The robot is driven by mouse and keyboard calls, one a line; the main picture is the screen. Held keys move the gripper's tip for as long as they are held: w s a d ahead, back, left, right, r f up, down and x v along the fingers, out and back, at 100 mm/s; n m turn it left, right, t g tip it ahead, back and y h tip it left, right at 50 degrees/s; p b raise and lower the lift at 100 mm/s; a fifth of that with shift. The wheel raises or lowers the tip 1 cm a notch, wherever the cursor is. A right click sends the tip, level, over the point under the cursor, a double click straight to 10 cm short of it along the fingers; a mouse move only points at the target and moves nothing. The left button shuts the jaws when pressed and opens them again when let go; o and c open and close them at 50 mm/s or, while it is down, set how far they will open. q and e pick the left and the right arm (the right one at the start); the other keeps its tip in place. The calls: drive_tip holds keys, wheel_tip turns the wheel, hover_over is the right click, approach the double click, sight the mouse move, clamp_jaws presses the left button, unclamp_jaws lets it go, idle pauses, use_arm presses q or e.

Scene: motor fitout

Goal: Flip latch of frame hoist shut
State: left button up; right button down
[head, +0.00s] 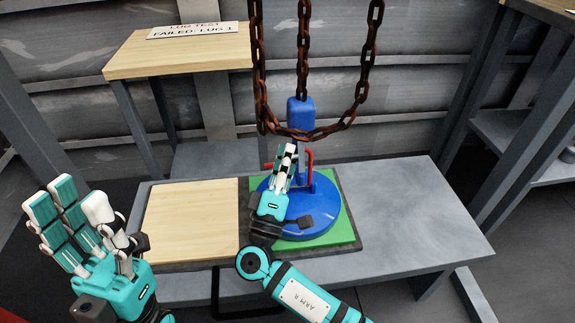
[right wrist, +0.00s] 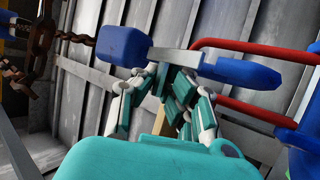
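The frame hoist has a round blue base (head: 318,205) on a green mat, with red bars (head: 310,165) on it. A blue block (head: 301,113) stands above it at the rusty chain. My right gripper (head: 289,150) is over the left part of the base, fingers close together and pointing up. In the right wrist view its fingertips (right wrist: 160,77) converge just below a grey bar (right wrist: 176,61) between two blue parts; contact is unclear. I cannot tell which part is the latch or its position. My left gripper (head: 80,215) is open and empty at the left, away from the hoist.
Rusty chains (head: 367,55) hang in a loop above the hoist. A wooden board (head: 190,218) lies left of the green mat (head: 345,228); the grey bench (head: 420,205) is clear at right. A wooden-topped table (head: 180,55) with a sign (head: 192,30) stands behind.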

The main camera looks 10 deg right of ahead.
drive_tip(key=c, duration=1.4)
unclamp_jaws()
